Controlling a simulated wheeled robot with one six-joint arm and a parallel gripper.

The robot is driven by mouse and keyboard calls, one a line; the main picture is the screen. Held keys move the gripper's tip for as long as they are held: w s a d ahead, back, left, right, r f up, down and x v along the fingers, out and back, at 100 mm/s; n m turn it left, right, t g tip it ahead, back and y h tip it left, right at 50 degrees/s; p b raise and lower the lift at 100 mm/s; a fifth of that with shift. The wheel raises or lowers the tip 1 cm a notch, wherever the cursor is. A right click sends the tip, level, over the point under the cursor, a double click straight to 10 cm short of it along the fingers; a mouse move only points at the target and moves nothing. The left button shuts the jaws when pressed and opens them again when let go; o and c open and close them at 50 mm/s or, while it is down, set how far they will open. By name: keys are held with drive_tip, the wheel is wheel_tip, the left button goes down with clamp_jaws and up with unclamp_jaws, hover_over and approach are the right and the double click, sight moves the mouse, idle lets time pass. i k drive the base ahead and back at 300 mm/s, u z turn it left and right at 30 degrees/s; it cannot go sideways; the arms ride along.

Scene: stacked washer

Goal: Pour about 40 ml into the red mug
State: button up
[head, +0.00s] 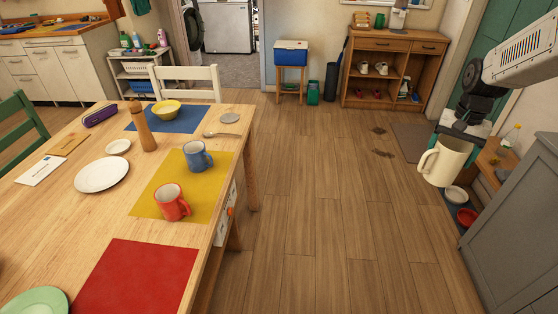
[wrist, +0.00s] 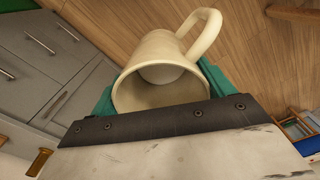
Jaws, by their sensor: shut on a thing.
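The red mug (head: 172,202) stands upright on the yellow placemat (head: 150,203) at the table's right side in the head view. My gripper (head: 462,140) is at the right of the head view, away from the table, over the floor. It is shut on a cream pitcher (head: 445,163) with a large handle. In the wrist view the pitcher (wrist: 160,95) sits between the green fingers, and its open mouth faces the camera. A pale surface shows inside it; I cannot tell how full it is. The inside of the red mug is too small to judge.
A blue mug (head: 197,157) stands close behind the red one. A white plate (head: 102,174), a wooden pepper mill (head: 143,128) and a red placemat (head: 138,277) are on the table. The wooden floor (head: 330,210) between table and gripper is clear. A grey cabinet (head: 520,220) stands at the right.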

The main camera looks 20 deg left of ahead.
sight(176, 208)
drive_tip(key=i, duration=0.85)
drive_tip(key=u, duration=2.85)
